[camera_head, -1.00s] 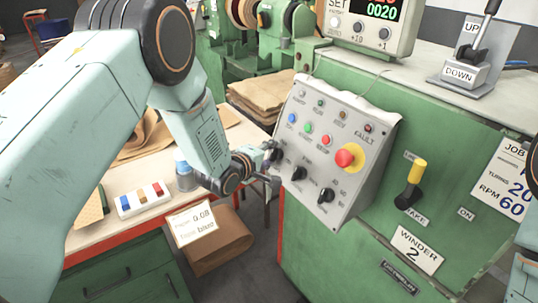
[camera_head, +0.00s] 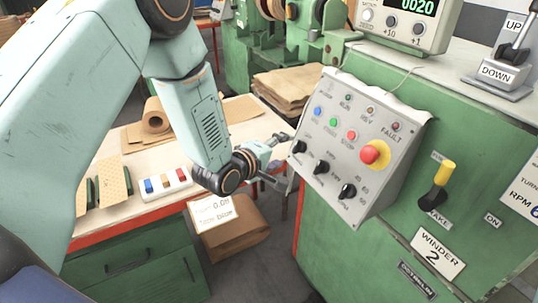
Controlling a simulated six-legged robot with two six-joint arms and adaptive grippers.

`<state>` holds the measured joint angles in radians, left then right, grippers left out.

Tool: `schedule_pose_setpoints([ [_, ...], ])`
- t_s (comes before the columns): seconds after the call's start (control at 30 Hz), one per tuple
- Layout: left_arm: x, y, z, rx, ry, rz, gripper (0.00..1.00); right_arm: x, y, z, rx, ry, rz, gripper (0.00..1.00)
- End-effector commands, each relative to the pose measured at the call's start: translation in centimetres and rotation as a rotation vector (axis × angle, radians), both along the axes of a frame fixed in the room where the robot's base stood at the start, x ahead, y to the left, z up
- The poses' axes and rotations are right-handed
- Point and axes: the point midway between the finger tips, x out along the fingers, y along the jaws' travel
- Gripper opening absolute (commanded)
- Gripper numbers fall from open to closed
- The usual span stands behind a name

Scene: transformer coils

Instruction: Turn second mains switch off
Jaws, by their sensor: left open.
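A grey sloped control panel (camera_head: 345,135) on the green winder carries a row of three black rotary switches: left (camera_head: 298,147), middle (camera_head: 321,167) and right (camera_head: 347,191). Their labels are too small to read, so I cannot tell which is the second mains switch. My left gripper (camera_head: 284,160) is open and empty. It points right, just left of the panel's edge and closest to the left switch, and appears apart from the switches. My right gripper is out of view.
A red emergency button (camera_head: 371,152) on a yellow ring sits above the switches. A yellow-handled brake lever (camera_head: 440,180) stands to the right. A workbench (camera_head: 130,205) with paper rolls and coloured blocks lies behind my left arm.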

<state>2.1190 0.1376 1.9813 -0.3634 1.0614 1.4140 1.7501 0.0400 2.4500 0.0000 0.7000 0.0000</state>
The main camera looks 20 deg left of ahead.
Motion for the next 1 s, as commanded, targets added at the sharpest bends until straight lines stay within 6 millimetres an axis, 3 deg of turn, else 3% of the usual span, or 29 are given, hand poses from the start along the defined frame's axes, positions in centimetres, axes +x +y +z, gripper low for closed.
schedule_pose_setpoints([
  [0.2,-3.2,0.8,1.3,-0.002,0.0,0.002,0.62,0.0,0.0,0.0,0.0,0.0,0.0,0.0],
  [0.4,-4.6,1.2,1.8,-0.001,-0.001,-0.001,0.62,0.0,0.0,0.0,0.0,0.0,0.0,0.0],
  [1.0,-4.8,1.2,1.8,0.031,-0.006,-0.014,0.62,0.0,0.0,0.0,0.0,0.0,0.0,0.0],
])
